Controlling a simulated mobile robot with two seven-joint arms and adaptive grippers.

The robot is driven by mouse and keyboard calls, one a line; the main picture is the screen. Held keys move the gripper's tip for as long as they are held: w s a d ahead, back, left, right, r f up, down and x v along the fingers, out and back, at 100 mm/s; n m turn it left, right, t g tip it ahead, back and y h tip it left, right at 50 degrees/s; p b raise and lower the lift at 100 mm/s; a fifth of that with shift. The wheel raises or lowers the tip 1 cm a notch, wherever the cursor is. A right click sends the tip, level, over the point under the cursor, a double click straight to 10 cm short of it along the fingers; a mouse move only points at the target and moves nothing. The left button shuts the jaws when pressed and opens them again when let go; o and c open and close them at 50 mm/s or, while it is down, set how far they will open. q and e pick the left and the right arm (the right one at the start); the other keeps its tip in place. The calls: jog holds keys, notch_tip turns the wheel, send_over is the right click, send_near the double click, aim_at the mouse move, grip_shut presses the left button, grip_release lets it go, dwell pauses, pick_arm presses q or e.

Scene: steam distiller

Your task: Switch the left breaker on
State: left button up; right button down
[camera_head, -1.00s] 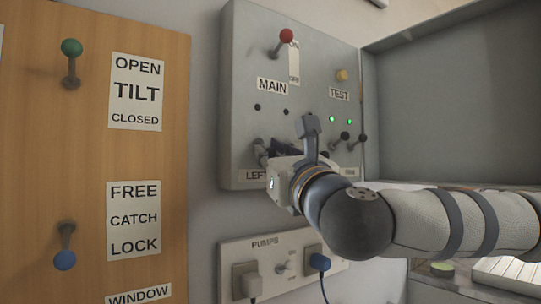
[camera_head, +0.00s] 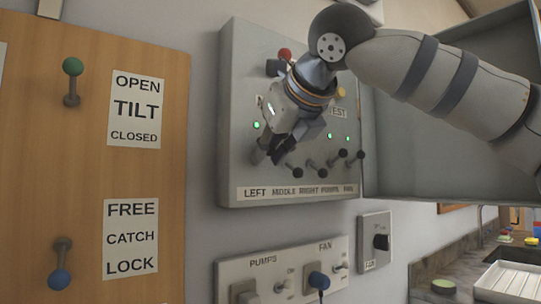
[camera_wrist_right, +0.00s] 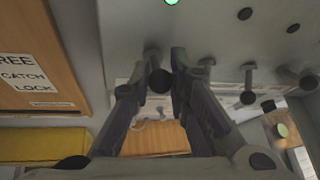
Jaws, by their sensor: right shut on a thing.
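The grey breaker panel (camera_head: 245,90) hangs on the wall with a row of black-knobbed levers above the labels LEFT, MIDDLE, RIGHT, PUMPS and FAN. My right gripper (camera_head: 270,152) is at the leftmost lever, above the LEFT label (camera_head: 255,193), and mostly hides it. In the right wrist view the black knob of the left breaker (camera_wrist_right: 160,80) sits between the fingers, which are shut on it. A green lamp (camera_head: 256,125) glows above this lever. My left gripper is out of view.
The other breaker levers (camera_head: 322,172) stand close to the right of my gripper, under two lit green lamps (camera_head: 330,135). The red MAIN knob (camera_head: 285,54) is partly hidden behind my gripper. A wooden board (camera_head: 165,120) with two levers is at left; pump and fan sockets (camera_head: 282,262) are below.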

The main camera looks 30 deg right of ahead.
jog(key=shift+w+r+g, duration=0.2)
jog(key=shift+r+g, duration=0.05)
jog(key=shift+g, duration=0.65)
jog(key=c, duration=1.5)
grip_release()
jog(key=shift+w, duration=0.1)
jog(key=shift+r, duration=0.1)
jog(key=v, duration=1.2)
